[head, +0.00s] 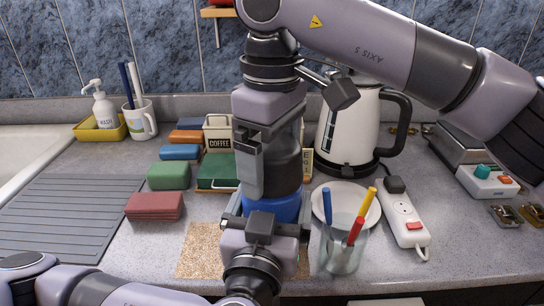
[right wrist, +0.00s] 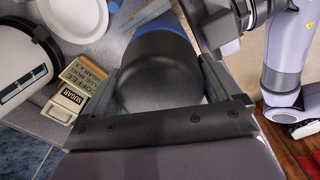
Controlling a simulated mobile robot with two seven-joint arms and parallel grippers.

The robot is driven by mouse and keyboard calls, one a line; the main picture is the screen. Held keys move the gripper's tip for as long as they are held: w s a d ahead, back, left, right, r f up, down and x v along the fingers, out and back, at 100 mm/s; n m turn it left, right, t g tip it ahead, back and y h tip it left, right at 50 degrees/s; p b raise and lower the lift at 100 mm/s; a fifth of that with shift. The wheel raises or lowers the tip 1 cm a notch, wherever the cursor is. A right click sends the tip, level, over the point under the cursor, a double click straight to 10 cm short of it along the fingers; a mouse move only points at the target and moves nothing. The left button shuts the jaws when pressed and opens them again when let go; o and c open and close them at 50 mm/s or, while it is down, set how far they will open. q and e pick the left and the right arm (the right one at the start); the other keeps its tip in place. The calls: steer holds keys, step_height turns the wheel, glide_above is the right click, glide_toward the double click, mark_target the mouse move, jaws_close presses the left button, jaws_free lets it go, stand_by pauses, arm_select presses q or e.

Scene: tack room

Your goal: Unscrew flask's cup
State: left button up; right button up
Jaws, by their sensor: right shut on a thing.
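The flask stands upright on the counter, with a dark grey cup (head: 285,160) on top of a blue body (head: 272,208). My right gripper (head: 274,165) comes down from above and is shut on the cup. In the right wrist view the dark cup (right wrist: 158,75) sits between its two fingers, with a strip of the blue body (right wrist: 155,23) beyond. My left gripper (head: 270,212) is low in front, with its fingers on either side of the blue body. I cannot tell whether they press on it. The flask's base is hidden behind the left gripper.
A white kettle (head: 349,130) stands close behind right. A glass with markers (head: 343,250), a plate (head: 368,215) and a power strip (head: 405,215) are at the right. Coffee (head: 217,132) and green (head: 216,170) boxes stand behind left. A drainboard (head: 60,215) is far left.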

steer(key=o, duration=0.8)
